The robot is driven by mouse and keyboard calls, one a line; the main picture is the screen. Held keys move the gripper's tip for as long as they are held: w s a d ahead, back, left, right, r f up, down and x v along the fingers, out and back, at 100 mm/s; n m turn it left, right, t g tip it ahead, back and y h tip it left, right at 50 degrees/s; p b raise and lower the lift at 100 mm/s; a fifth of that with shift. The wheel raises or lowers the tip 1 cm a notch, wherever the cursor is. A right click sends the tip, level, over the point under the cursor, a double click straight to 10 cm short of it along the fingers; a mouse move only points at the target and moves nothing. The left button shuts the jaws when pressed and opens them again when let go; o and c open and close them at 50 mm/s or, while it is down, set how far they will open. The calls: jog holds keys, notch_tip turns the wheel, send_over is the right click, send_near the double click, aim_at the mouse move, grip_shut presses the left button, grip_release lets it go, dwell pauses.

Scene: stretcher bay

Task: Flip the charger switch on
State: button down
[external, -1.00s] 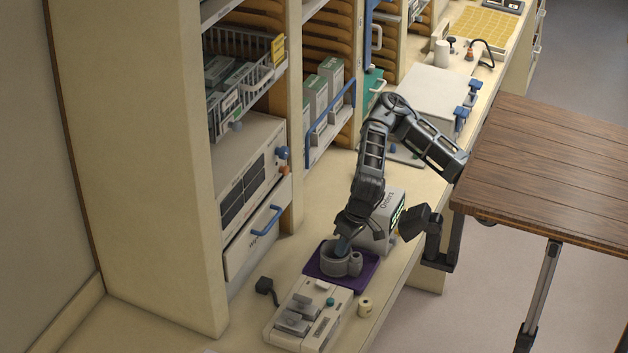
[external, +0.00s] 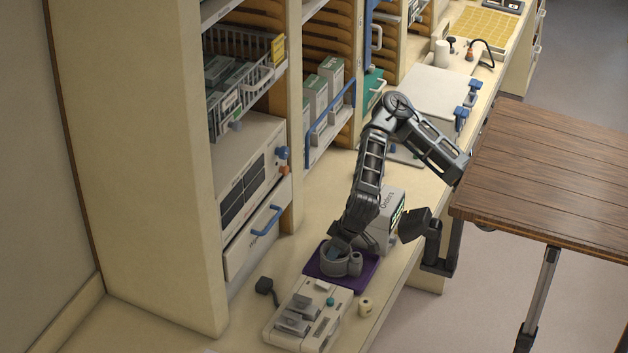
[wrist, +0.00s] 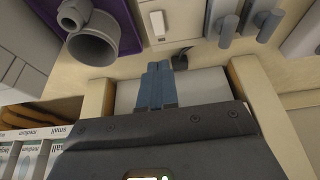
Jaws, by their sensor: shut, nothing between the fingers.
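The charger (external: 275,336) is a pale, flat unit with grey blocks in its bays on the near counter. In the wrist view its pale body (wrist: 190,12) crosses the top, with a small white rocker switch (wrist: 157,27) on it. Whether the switch is on or off I cannot tell. My gripper (wrist: 159,66) has blue fingers pressed together with nothing between them. In the wrist view the fingertips are below the switch and apart from it. In the external view my gripper (external: 336,251) appears over or just behind the grey cup, beyond the charger.
The grey cup (external: 335,266) stands on a purple mat (external: 345,283) close behind the charger. A black plug-like piece (external: 264,286) lies left of the charger and a small cream cylinder (external: 365,307) right. A white box (external: 376,232) and the shelf unit (external: 160,180) bound the space.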

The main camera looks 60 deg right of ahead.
aim_at(318, 280)
jog(key=x, duration=1.1)
jog(key=shift+s+f, duration=0.25)
jog(key=shift+f, duration=0.15)
